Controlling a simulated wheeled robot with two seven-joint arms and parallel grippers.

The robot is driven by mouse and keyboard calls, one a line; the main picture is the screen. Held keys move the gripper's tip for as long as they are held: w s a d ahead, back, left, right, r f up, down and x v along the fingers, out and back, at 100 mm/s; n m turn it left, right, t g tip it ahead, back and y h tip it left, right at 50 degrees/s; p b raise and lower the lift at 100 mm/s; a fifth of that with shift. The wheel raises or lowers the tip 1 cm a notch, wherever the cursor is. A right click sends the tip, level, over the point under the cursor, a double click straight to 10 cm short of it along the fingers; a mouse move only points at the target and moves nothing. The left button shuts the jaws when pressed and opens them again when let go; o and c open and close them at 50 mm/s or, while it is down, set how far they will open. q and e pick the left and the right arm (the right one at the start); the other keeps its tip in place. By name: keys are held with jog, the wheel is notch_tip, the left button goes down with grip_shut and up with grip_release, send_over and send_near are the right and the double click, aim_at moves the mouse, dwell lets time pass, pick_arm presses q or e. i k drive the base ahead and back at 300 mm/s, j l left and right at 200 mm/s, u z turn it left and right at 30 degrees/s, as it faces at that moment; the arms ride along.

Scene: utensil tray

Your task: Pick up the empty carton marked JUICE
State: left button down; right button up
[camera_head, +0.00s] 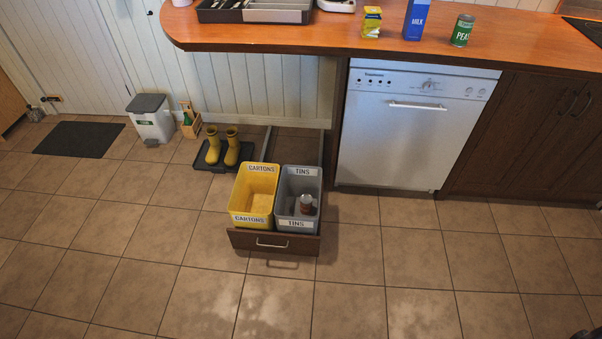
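A small yellow carton (371,22) with a green and white patterned front stands upright on the orange wooden counter (300,38). Its lettering is too small to read clearly, and no other carton here looks like a juice carton. A taller blue carton marked MILK (414,20) stands to its right, its top cut off by the picture edge. A green tin marked PEAS (462,30) stands further right. Neither of my grippers can be made out in the head view. Only a small dark piece shows at the bottom right corner.
Below the counter, an open drawer (240,241) holds a yellow CARTONS bin (241,196) and a grey TINS bin (283,190) with a tin inside. A utensil tray (276,15) lies on the counter's left. A white dishwasher (390,140) stands under the counter. The tiled floor in front is clear.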

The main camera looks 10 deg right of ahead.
aim_at(371, 21)
jog(key=i+l+u, duration=0.1)
jog(key=l+u, duration=0.2)
jog(key=u, duration=0.15)
jog(key=l+u, duration=0.3)
jog(key=u, duration=0.15)
jog(key=l+u, duration=0.4)
